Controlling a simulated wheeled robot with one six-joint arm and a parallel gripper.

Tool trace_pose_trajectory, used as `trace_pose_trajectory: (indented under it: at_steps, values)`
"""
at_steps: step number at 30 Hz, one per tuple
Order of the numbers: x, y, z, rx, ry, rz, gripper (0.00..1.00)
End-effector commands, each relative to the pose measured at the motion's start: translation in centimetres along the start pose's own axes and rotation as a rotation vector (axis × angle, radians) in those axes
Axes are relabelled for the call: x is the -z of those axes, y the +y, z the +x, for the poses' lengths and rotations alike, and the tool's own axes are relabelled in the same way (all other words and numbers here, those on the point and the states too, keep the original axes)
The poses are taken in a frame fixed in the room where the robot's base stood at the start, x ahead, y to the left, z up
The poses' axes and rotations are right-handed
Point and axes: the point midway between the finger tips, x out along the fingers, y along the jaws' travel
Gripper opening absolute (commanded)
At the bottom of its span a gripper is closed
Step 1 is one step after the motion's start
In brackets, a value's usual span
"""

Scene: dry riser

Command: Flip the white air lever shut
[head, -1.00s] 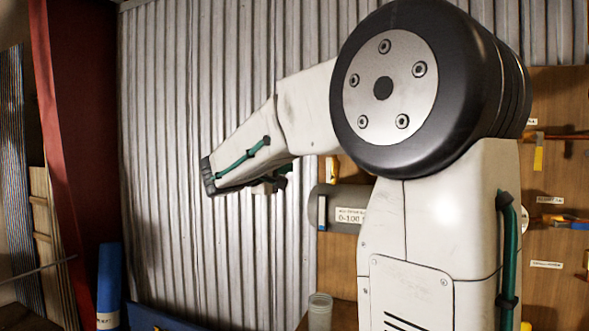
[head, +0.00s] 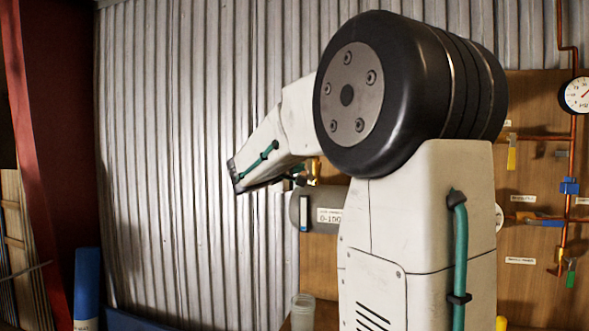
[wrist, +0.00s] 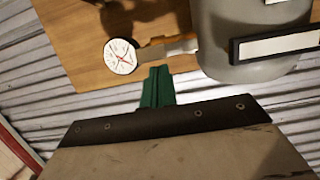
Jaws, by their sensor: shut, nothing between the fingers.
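I cannot make out the white air lever for certain in either view. In the wrist view, a flat tan bar with a paler end (wrist: 168,49) lies between a round dial gauge and a grey tank; I cannot tell whether it is the lever. My gripper shows in the wrist view as green fingers (wrist: 157,88) held together with nothing between them. The fingertips appear below the bar in the picture, apart from it. In the head view my gripper is mostly hidden behind my arm.
The grey tank (head: 325,222) has a label and an upright strip gauge. The dial gauge (wrist: 120,56) stands beside it. A wooden board (head: 520,185) carries copper pipes and small coloured levers at right. A clear cup (head: 302,311) stands below. Corrugated wall (head: 170,150) fills the left.

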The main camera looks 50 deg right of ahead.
Motion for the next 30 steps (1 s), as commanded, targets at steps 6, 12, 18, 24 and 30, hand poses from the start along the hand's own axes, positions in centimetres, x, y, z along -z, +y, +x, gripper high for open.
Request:
trace_pose_trajectory:
  at_steps: [6, 12, 18, 24, 30]
  values:
    - [-0.02, 0.04, -0.01, 0.002, 0.000, 0.008, 0.00]
    - [-0.20, 0.15, 0.04, 0.013, -0.001, 0.049, 0.00]
    - [-0.29, 0.23, 0.06, 0.019, 0.000, 0.075, 0.00]
    - [-0.43, 0.33, 0.09, 0.027, 0.000, 0.108, 0.00]
    - [-0.64, 0.45, 0.14, 0.037, -0.001, 0.150, 0.00]
